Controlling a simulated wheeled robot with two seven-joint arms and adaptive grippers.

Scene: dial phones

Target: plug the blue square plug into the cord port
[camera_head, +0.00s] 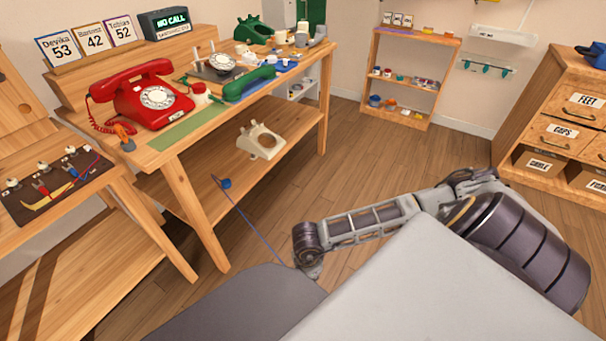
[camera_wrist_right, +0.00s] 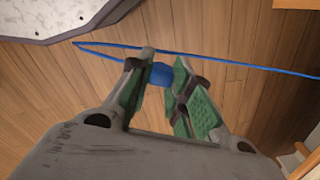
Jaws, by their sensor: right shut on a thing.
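My right gripper (camera_wrist_right: 164,72) is shut on the blue plug (camera_wrist_right: 160,76) in the right wrist view. Only a small part of the plug shows between the green-padded fingers, so its full shape is hidden. A thin blue cord (camera_wrist_right: 235,63) runs past the fingertips to both sides, above the wooden floor. In the head view the cord (camera_head: 250,222) slants from the workbench's lower shelf down to my right arm's end, where the gripper is hidden. A small blue piece (camera_head: 226,183) lies by the cord's shelf end. I cannot pick out the cord port. My left gripper is out of view.
A red dial phone (camera_head: 154,97) stands on the workbench (camera_head: 217,112). A cream phone body (camera_head: 261,141) sits on the lower shelf. A dark board (camera_head: 55,186) with coloured leads lies on the left table. A shelf unit (camera_head: 409,82) and drawers (camera_head: 567,106) stand behind open floor.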

